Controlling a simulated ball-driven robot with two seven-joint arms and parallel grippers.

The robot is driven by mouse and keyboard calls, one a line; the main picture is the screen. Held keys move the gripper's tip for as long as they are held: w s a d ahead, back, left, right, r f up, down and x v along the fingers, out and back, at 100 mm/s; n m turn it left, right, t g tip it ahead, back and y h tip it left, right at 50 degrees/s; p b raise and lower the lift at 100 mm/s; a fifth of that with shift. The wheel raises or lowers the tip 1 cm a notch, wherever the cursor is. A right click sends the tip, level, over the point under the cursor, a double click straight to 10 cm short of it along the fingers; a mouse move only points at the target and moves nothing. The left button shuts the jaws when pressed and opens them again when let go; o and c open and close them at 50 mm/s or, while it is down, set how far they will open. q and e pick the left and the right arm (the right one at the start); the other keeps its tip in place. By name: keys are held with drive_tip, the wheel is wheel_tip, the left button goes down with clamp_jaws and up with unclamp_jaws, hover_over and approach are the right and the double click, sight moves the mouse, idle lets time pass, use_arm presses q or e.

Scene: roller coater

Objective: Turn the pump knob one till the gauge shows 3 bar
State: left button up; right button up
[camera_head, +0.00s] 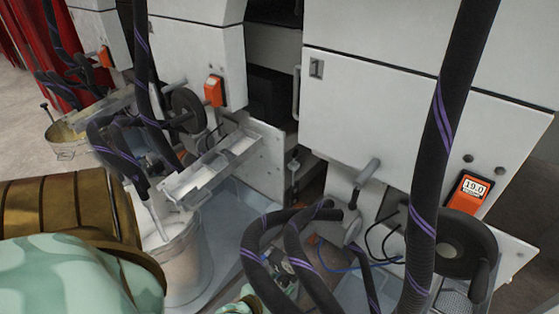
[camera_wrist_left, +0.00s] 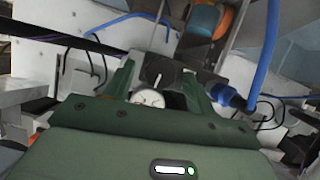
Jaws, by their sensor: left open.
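In the left wrist view, the pump's dark grey block (camera_wrist_left: 180,70) lies ahead of my green left gripper (camera_wrist_left: 160,78). A dark round knob (camera_wrist_left: 166,76) with a pale mark is on the block. A small white round gauge (camera_wrist_left: 150,98) sits just below the knob, partly hidden by the gripper body; its reading is too small to tell. The left fingers are open, one on each side of the knob and gauge; I cannot tell whether they touch. In the head view, only a pale green bit of this gripper (camera_head: 243,300) shows at the bottom edge. My right gripper is not in view.
Thick black hoses with purple stripes (camera_head: 440,150) hang in front. An orange device reading 19.0 (camera_head: 469,192) is on the right white cabinet (camera_head: 400,110). A bucket (camera_head: 175,265) stands left. A blue hose (camera_wrist_left: 268,60) runs close to the right finger in the wrist view.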

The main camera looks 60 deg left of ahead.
use_arm(q)
drive_tip(key=c, duration=1)
drive_tip(key=shift+o, duration=0.2)
